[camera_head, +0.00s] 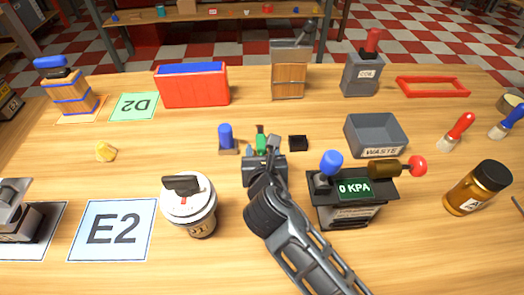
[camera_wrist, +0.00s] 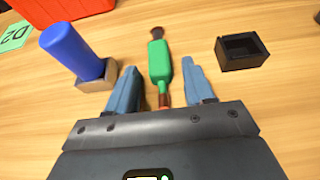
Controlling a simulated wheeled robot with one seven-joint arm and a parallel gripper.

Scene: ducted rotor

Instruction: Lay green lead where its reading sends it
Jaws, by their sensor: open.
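The green lead (camera_wrist: 160,62) has a green body with reddish-brown ends. In the wrist view it lies between the two fingers of my gripper (camera_wrist: 158,72), with a gap on each side. In the head view the lead (camera_head: 261,141) shows just beyond my gripper (camera_head: 261,154), partly hidden by it. My gripper is open and points down near the table. A device with a green display reading "0 KPA" (camera_head: 354,188) stands to the right, with a blue knob and a red-ended brass part on top.
A blue peg in a holder (camera_head: 226,136) stands left of the lead; a small black open block (camera_head: 298,143) sits right. Also around are a grey WASTE bin (camera_head: 378,151), a lidded white canister (camera_head: 189,205), an E2 card (camera_head: 112,230), a D2 card (camera_head: 134,106) and a red box (camera_head: 193,90).

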